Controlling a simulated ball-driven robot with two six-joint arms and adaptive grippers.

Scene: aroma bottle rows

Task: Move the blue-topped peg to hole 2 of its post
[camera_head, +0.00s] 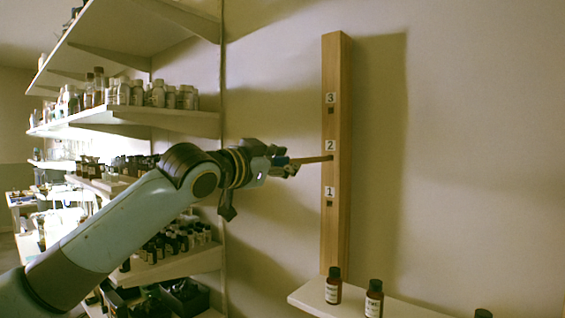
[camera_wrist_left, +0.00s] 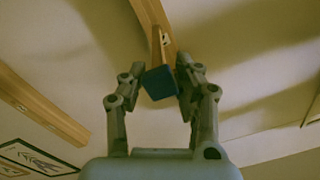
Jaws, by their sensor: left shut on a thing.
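The wooden post (camera_head: 336,230) stands upright against the wall, with labels 3, 2 and 1 from top to bottom. My left gripper (camera_head: 284,166) comes in from the left and is shut on the peg (camera_head: 312,159). The peg points right, roughly level, and its tip meets the post's face just under label 2 (camera_head: 330,146). Whether the tip is inside the hole or only in front of it, I cannot tell. In the left wrist view the blue top (camera_wrist_left: 159,83) sits between the two fingers, with the post (camera_wrist_left: 152,14) beyond. My right gripper is not in view.
Wall shelves (camera_head: 160,118) with many bottles stand left, behind my arm. A low shelf (camera_head: 312,296) with dark bottles (camera_head: 374,298) lies below the post. The wall right of the post is clear. Another wooden bar (camera_wrist_left: 40,105) shows in the left wrist view.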

